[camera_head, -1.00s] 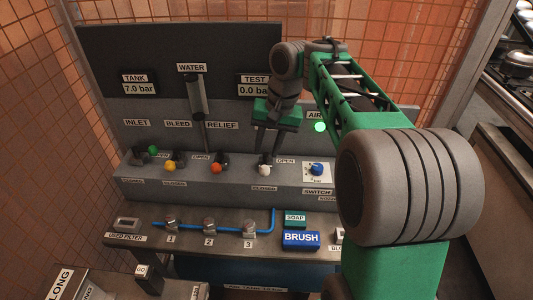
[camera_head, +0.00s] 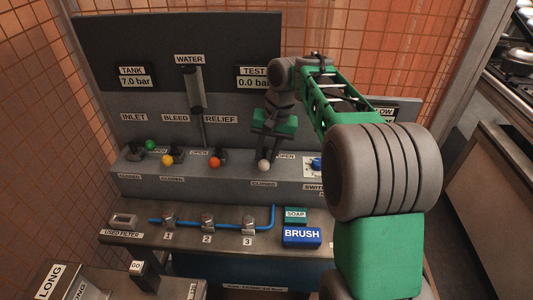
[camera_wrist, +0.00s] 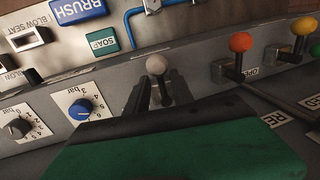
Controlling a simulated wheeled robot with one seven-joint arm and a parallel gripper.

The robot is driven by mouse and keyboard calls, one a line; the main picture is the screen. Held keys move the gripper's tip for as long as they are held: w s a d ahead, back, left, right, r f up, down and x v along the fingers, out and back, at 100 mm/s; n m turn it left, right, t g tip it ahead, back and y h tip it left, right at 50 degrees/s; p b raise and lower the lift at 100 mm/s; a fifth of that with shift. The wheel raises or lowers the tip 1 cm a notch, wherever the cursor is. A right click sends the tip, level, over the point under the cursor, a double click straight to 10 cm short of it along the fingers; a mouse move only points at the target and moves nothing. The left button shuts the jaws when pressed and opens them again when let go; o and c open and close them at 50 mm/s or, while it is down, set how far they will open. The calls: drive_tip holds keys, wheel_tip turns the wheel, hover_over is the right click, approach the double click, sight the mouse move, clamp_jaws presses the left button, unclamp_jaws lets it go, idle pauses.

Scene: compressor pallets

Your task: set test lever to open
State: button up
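The test lever has a white ball knob (camera_head: 264,166) and stands on the grey ledge below the TEST display, which reads 0.0 bar. Its knob is above the CLOSED label, with the OPEN label up and to its right. My gripper (camera_head: 266,148) points down at the lever from behind the knob. In the wrist view the white knob (camera_wrist: 157,64) shows between the tips of my gripper's dark fingers (camera_wrist: 160,92), one finger on each side. The fingers look apart; whether either touches the lever is unclear.
Levers with orange (camera_head: 214,162), yellow (camera_head: 167,160) and green (camera_head: 151,145) knobs stand to the left. A blue dial (camera_wrist: 80,109) sits beside the test lever, partly hidden by my arm in the head view. A blue brush block (camera_head: 302,236) and soap (camera_head: 295,215) lie on the lower shelf.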

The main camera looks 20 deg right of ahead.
clamp_jaws()
drive_tip(key=shift+w+f, duration=0.1)
